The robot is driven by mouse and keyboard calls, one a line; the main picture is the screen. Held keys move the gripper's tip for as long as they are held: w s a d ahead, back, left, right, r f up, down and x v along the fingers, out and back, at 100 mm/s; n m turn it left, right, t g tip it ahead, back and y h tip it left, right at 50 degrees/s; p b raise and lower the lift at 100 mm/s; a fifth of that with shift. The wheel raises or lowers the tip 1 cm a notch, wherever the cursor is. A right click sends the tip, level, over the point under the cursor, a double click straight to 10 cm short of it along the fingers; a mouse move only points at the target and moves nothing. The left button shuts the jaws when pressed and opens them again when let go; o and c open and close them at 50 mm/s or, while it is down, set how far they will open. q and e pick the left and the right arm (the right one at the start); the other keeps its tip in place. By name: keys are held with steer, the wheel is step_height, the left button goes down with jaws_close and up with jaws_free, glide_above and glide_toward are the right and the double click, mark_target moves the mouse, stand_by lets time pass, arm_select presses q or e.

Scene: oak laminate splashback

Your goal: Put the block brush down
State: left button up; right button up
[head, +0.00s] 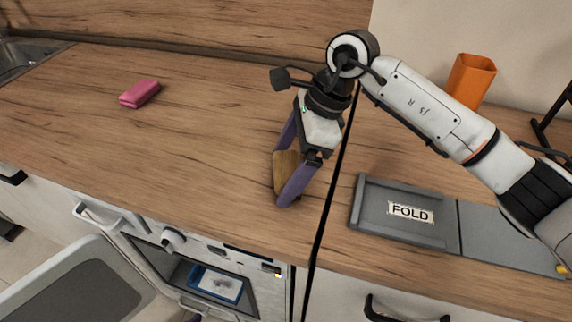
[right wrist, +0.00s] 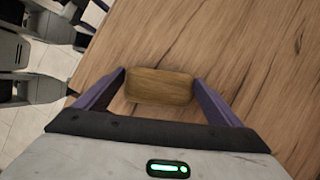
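The block brush (head: 287,172) is a brown wooden block with rounded corners. It sits between the purple fingers of my right gripper (head: 291,170), over the wooden counter near its front edge. In the right wrist view the block brush (right wrist: 160,86) spans the gap between the two fingertips, with a finger against each end. My right gripper (right wrist: 160,85) is shut on it. No bristles show, and I cannot tell whether its underside touches the counter. My left gripper does not show clearly in any view.
A grey tray labelled FOLD (head: 375,222) and an orange cup (head: 471,80) are at the right. Below, an open appliance holds a blue tray (head: 216,283). A dark seam divides the counter.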

steer(key=shift+o, duration=0.4)
steer(key=shift+r, duration=0.1)
steer(key=shift+r+p, duration=0.25)
steer(key=shift+p, duration=0.1)
steer(key=b+v, duration=0.1)
steer(key=v, duration=1)
steer(key=shift+d+r, duration=0.2)
steer(key=shift+r, duration=0.15)
